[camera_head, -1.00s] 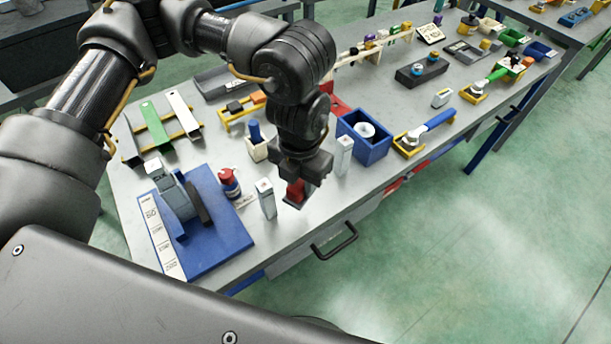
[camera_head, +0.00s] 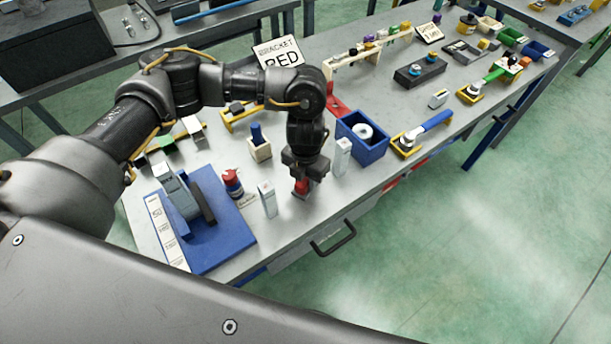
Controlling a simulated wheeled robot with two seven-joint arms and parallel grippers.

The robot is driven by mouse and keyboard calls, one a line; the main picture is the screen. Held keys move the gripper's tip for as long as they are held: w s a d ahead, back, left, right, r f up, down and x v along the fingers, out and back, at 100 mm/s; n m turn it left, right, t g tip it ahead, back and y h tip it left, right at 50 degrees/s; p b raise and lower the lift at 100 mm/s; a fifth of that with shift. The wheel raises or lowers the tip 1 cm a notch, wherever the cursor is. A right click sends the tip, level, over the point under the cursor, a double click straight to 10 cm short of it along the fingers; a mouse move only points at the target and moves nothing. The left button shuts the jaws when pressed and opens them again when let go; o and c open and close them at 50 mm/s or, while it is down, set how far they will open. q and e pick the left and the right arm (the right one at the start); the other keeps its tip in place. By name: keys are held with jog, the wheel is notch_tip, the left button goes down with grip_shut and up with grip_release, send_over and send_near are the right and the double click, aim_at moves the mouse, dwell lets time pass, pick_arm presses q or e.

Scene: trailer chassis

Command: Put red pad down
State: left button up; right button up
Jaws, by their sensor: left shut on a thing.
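My left gripper (camera_head: 302,176) points down over the front part of the workbench. It is shut on the red pad (camera_head: 301,187), which shows just below the fingers. The pad's grey lower end is at or very near the bench top; I cannot tell whether it touches. Two upright pale blocks flank it: one on the left (camera_head: 267,199) and one on the right (camera_head: 342,157). My right gripper is not in view.
A blue board (camera_head: 216,241) with a grey clamp-like tool lies to the left. A red bottle (camera_head: 231,183) stands beside it. A blue box (camera_head: 369,150) with a white roll is to the right. A "BRACKET RED" sign (camera_head: 279,52) stands behind my arm. The bench's front edge is close.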

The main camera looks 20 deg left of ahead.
aim_at(306, 178)
pick_arm(q)
jog(key=shift+f, duration=0.2)
jog(key=o, duration=0.9)
jog(key=shift+o, duration=0.2)
jog(key=shift+r, duration=0.35)
notch_tip(306, 178, up, 10)
jog(key=b, duration=0.2)
jog(key=shift+r+b, duration=0.25)
jog(key=shift+b, duration=0.1)
jog(key=shift+r, duration=0.55)
